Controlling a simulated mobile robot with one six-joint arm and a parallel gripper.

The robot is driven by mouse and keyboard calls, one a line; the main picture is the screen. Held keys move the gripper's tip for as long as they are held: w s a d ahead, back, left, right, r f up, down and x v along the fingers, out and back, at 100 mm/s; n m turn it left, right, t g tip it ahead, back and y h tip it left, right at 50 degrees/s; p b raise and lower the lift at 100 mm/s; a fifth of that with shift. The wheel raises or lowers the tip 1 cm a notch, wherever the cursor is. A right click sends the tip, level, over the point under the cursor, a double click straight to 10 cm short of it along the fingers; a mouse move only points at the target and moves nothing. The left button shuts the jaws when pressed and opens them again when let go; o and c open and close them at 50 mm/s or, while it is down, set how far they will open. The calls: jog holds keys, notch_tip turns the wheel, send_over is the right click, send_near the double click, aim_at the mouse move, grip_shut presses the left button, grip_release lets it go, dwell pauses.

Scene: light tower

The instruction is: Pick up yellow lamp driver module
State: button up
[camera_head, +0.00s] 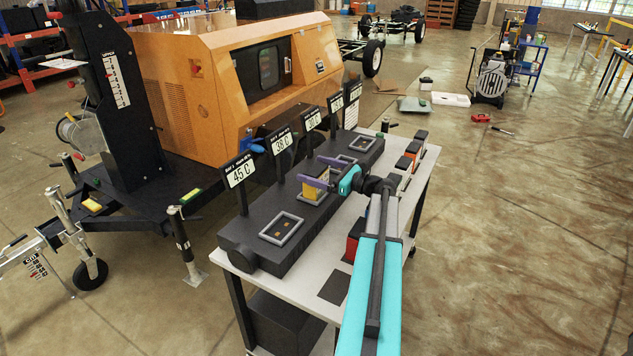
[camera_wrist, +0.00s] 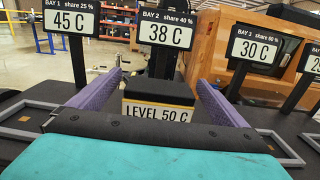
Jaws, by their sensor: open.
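The yellow lamp driver module (camera_head: 314,190) stands in the bay 2 frame on the dark bench-top block. In the wrist view it shows as a dark-topped module (camera_wrist: 158,98) with a yellow stripe and a "LEVEL 50 C" label. My gripper (camera_head: 316,171) is open, with its purple fingers pointing toward the bay signs. In the wrist view my gripper (camera_wrist: 160,84) has one finger on each side of the module, with visible gaps. The module's lower part is hidden by my gripper body in the wrist view.
The bay 1 sign (camera_head: 239,170) reads 45 C, above an empty grey frame (camera_head: 281,228). The bay 2 sign (camera_wrist: 160,28) reads 38 C, close behind the module. A red module (camera_head: 355,236) and several other modules stand along the white table's (camera_head: 318,297) right side.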

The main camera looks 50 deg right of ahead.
dwell(0.3)
jog(key=c, duration=1.6)
jog(key=shift+r, duration=0.2)
jog(key=shift+r+b, duration=0.3)
jog(key=shift+r, duration=1.4)
jog(key=s+a+r+b, duration=0.1)
jog(key=s+a+b, duration=0.1)
jog(key=s, duration=1.4)
jog(key=shift+a+r+b, duration=0.15)
jog(key=shift+b, duration=0.3)
jog(key=shift+w, duration=0.1)
